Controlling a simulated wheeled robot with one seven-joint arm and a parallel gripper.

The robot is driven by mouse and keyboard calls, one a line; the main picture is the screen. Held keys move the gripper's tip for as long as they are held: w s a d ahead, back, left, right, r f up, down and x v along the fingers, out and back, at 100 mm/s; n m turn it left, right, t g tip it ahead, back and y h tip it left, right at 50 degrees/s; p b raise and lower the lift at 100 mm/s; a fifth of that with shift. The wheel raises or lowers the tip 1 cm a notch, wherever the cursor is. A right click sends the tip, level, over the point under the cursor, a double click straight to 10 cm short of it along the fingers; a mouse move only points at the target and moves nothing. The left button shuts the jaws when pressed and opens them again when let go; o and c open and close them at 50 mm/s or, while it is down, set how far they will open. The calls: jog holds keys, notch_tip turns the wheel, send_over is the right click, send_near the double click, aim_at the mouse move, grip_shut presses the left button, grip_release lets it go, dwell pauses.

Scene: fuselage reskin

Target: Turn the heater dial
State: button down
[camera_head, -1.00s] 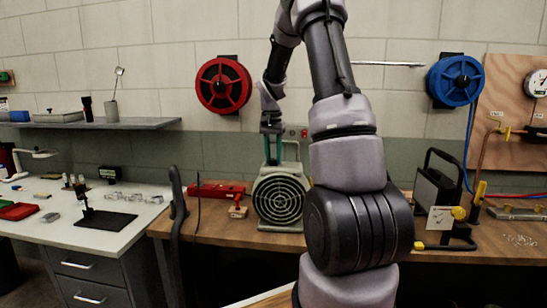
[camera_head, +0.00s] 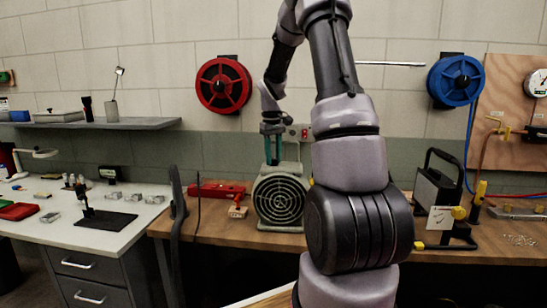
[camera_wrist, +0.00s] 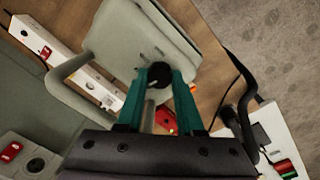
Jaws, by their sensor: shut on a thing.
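The heater (camera_head: 281,197) is a grey-green box with a round black grille, standing on the wooden bench in the head view. Its top and carry handle (camera_wrist: 92,55) show in the wrist view. The heater dial (camera_wrist: 157,74) is a round black knob with a light mark, on the heater's top. My gripper (camera_head: 272,162) points down at the heater's top from above. In the wrist view its two teal fingers (camera_wrist: 160,82) are on either side of the dial and shut on it. The exact contact at the fingertips is partly hidden in the head view.
A red tool (camera_head: 217,190) lies on the bench left of the heater. A black work lamp (camera_head: 438,195) stands to the right. A wall outlet box (camera_head: 300,132) is behind my gripper. In the wrist view, a white power strip (camera_wrist: 62,58) runs beside the handle.

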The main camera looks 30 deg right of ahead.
aim_at(273, 159)
jog(key=shift+n, duration=1.7)
jog(key=c, duration=0.8)
grip_release()
jog(key=shift+r, duration=0.15)
jog(key=r, duration=1)
jog(key=shift+s+a+r, duration=0.1)
jog(key=shift+a+r, duration=0.1)
jog(key=shift+r, duration=0.05)
